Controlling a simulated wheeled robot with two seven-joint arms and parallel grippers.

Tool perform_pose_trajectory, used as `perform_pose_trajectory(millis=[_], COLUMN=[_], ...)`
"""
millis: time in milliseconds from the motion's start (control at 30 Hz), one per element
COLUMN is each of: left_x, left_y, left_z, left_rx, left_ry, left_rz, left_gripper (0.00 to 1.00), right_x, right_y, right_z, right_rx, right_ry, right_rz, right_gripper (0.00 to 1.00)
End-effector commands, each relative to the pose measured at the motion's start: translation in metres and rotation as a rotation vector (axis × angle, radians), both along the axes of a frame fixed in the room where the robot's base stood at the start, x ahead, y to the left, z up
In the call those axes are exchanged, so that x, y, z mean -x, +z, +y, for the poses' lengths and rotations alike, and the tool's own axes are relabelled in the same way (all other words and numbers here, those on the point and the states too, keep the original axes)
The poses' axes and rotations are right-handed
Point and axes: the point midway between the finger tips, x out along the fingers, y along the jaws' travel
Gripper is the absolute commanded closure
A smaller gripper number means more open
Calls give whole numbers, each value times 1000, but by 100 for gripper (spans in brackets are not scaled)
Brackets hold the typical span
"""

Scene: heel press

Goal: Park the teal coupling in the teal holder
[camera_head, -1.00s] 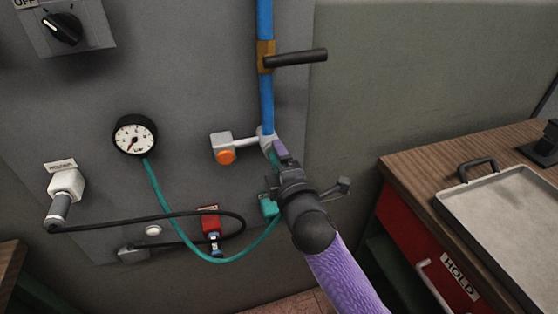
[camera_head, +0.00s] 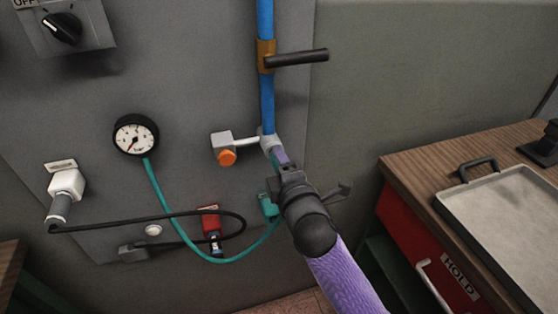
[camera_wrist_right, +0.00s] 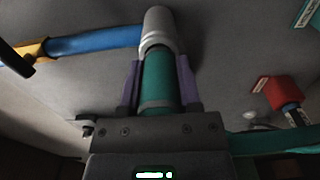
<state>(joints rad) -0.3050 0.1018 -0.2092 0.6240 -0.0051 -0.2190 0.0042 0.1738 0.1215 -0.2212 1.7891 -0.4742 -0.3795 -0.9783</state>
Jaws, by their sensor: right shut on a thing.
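The teal coupling (camera_wrist_right: 158,82) is between the purple fingers of my right gripper (camera_wrist_right: 160,85), which is shut on it. Its upper end meets the pale grey fitting (camera_wrist_right: 158,28) at the bottom of the blue pipe; I cannot tell whether they are locked together. In the head view my right gripper (camera_head: 281,158) is just below that fitting (camera_head: 269,143) and hides most of the coupling. The teal holder (camera_head: 268,205) is on the panel, just below and left of the gripper body, partly covered by it. My left gripper is not in view.
A teal hose (camera_head: 185,238) loops from the gauge (camera_head: 136,134) toward my right gripper. A valve with an orange button (camera_head: 227,157) is left of the fitting. A red holder (camera_head: 209,216) and black cable are lower left. A bench with a tray (camera_head: 510,220) stands right.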

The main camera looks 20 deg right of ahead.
Motion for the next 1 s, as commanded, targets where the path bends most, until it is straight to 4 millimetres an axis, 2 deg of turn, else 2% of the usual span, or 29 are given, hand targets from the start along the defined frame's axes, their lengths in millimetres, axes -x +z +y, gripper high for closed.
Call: perform_pose_trajectory(millis=[1000], left_x=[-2], left_y=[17], left_z=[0], left_rx=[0], left_ry=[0], left_rz=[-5], left_gripper=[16], right_x=[41], right_y=[1], right_z=[-1], right_rx=[-1], right_ry=[0], right_rz=[-1], right_gripper=[100])
